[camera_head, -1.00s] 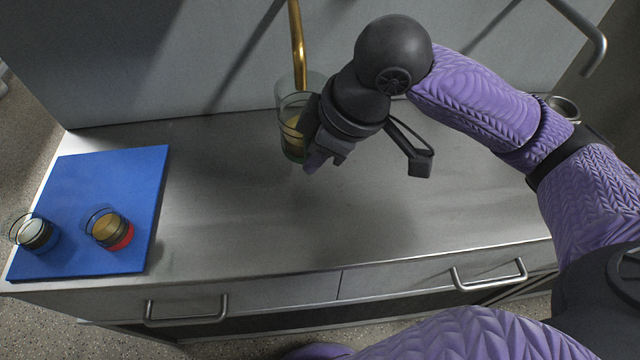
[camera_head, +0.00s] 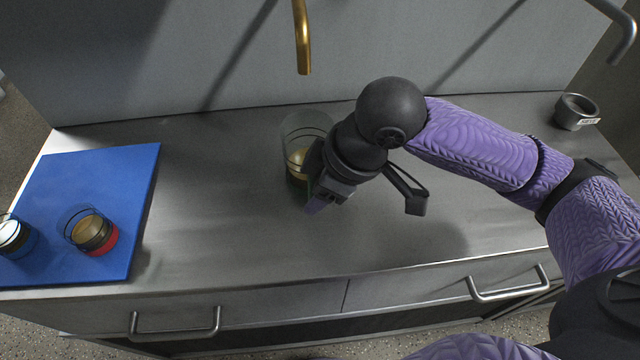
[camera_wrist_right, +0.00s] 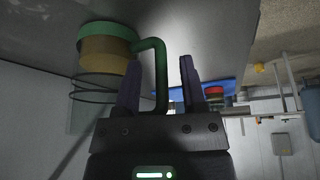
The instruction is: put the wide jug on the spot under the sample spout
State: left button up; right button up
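The wide jug (camera_head: 297,160) is clear glass with dark rings, amber contents and a green base and handle. It is upright at the counter's back middle, and its base appears to meet the counter. The gold sample spout (camera_head: 303,45) hangs above it in the picture; I cannot tell whether it is exactly overhead. No marked spot shows. My right gripper (camera_head: 314,190) is at the jug's right side. In the right wrist view, its fingers (camera_wrist_right: 160,85) stand apart on both sides of the green handle (camera_wrist_right: 161,70), with gaps visible. My left gripper is out of view.
A blue mat (camera_head: 135,190) at the left holds a red-based glass (camera_head: 92,232) and another glass (camera_head: 14,235) with pale contents. A small grey cup (camera_head: 575,112) stands at the back right. The counter (camera_head: 240,220) is clear in front of the jug.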

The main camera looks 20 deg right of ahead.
jog(key=shift+r, duration=0.1)
pick_arm(q)
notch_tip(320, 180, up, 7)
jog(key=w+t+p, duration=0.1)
jog(key=p, duration=0.5)
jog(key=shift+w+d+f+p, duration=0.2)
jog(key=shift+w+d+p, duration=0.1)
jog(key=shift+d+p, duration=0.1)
pick_arm(e)
jog(key=v, duration=1.2)
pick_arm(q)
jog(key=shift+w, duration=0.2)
